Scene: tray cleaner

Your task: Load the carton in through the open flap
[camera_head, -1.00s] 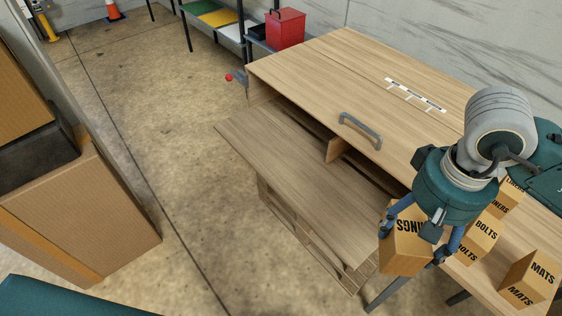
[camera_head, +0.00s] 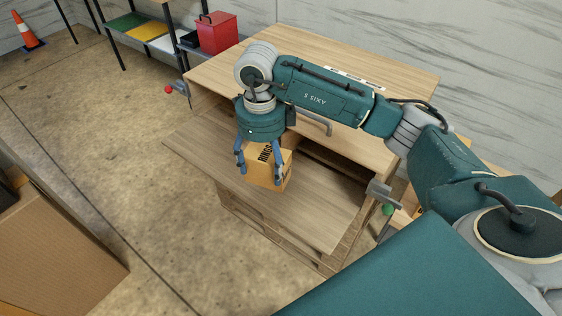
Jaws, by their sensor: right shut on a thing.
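My right gripper (camera_head: 262,172) is shut on a small orange-brown carton (camera_head: 268,167), its label partly hidden and ending in "INGS". It holds the carton over the open wooden flap (camera_head: 310,212) of the wooden box, in front of the opening (camera_head: 325,163). I cannot tell whether the carton touches the flap. The flap is lowered towards the floor side. Most of the opening's inside is hidden by my arm and the carton. My left gripper is not in view.
A grey lever with a green ball (camera_head: 387,209) stands at the box's right side, and one with a red ball (camera_head: 169,89) at the left. Other cartons at right are mostly hidden by my arm. A large cardboard box (camera_head: 60,245) stands at left; the floor between is clear.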

